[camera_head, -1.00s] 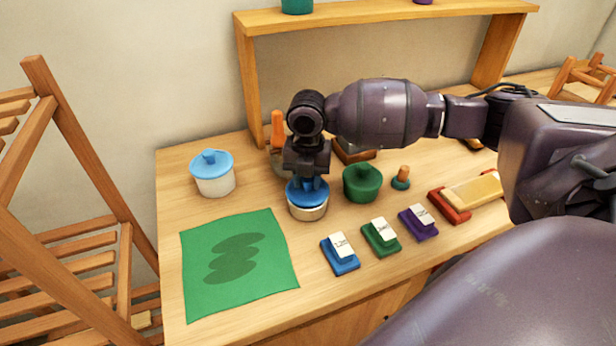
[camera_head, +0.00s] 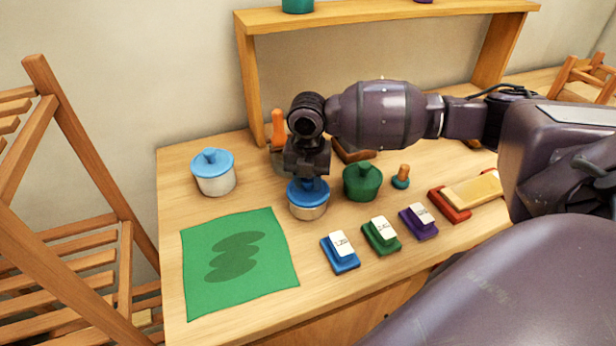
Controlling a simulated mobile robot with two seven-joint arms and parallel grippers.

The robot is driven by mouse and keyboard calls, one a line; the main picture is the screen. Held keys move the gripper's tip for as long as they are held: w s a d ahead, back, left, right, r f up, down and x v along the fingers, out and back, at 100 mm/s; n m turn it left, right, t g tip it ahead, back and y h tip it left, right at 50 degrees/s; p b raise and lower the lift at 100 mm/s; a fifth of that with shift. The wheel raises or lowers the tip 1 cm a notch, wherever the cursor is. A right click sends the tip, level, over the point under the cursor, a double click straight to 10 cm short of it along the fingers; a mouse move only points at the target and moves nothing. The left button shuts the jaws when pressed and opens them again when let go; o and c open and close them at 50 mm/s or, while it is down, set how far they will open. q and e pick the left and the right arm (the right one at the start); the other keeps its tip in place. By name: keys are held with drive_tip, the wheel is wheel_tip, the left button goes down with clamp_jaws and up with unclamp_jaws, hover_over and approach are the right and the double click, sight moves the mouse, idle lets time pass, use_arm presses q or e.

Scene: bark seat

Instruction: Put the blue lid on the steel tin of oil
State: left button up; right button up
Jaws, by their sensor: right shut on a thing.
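The steel tin (camera_head: 309,211) stands on the wooden workbench, right of the green cloth's upper corner. The blue lid (camera_head: 299,197) is at the tin's mouth and looks level; whether it is fully seated I cannot tell. My right gripper (camera_head: 310,184) points straight down from above and is shut on the blue lid's knob, which its fingers mostly hide. The oil inside the tin is hidden by the lid. My left gripper is not in view.
A white pot with a light blue lid (camera_head: 214,173) stands to the left. A dark green lidded pot (camera_head: 362,182) is close on the right. Blue, green and purple labelled blocks (camera_head: 341,254) line the front. A green cloth (camera_head: 205,295) lies front left. A wooden shelf (camera_head: 390,13) stands behind.

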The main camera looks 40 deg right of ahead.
drive_tip(key=shift+f, duration=0.3)
drive_tip(key=o, duration=1.7)
drive_tip(key=shift+r, duration=0.4)
drive_tip(key=shift+r+p, duration=0.35)
drive_tip(key=shift+p, duration=0.2)
drive_tip(key=shift+r+p, duration=1.1)
drive_tip(key=shift+r, duration=0.15)
drive_tip(key=shift+r+p, duration=1.45)
drive_tip(key=shift+p, duration=0.1)
drive_tip(key=shift+r, duration=0.1)
